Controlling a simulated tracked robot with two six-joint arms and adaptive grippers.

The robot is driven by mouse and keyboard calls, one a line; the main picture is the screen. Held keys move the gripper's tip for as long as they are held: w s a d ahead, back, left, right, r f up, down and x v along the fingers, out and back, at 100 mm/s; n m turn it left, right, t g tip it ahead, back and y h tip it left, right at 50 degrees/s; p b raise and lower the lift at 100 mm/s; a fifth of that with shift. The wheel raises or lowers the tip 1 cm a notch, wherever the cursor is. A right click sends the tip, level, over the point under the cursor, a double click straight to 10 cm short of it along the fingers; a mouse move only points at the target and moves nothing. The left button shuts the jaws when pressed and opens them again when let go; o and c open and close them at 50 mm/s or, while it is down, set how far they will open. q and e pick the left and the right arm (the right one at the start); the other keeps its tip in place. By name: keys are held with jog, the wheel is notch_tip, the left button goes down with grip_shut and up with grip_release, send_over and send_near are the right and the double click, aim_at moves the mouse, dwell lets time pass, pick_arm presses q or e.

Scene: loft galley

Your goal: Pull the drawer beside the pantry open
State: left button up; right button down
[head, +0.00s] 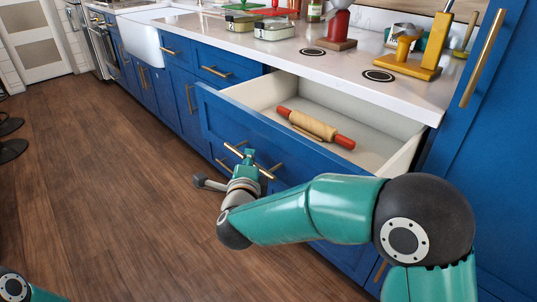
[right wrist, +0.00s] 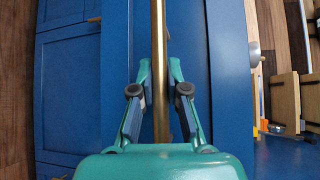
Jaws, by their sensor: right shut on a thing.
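The blue drawer (head: 268,130) beside the tall blue pantry (head: 495,150) stands pulled out, its pale inside showing. A rolling pin (head: 315,127) with red ends lies in it. My right gripper (head: 249,158) is at the drawer's front, shut on its brass bar handle (head: 232,149). In the right wrist view the handle (right wrist: 158,30) runs between the two fingers of my right gripper (right wrist: 160,75). My left gripper is out of view; only a bit of my left arm shows at the lower left.
The white counter (head: 330,65) above holds a red-based grinder (head: 338,30), a yellow wooden stand (head: 410,65) and several tins. A white sink (head: 145,35) is farther left. The wooden floor (head: 110,170) in front of the cabinets is clear, with dark stool bases at the left edge.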

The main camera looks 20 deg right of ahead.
jog(key=shift+s+a+f, duration=0.15)
jog(key=shift+s+a, duration=0.4)
jog(key=shift+a, duration=0.35)
jog(key=shift+s+a+f, duration=0.15)
jog(key=shift+s+a, duration=0.35)
jog(key=shift+a, duration=0.35)
jog(key=c, duration=1.2)
grip_release()
jog(key=shift+o, duration=0.2)
jog(key=shift+r, duration=0.15)
jog(key=v, duration=1.2)
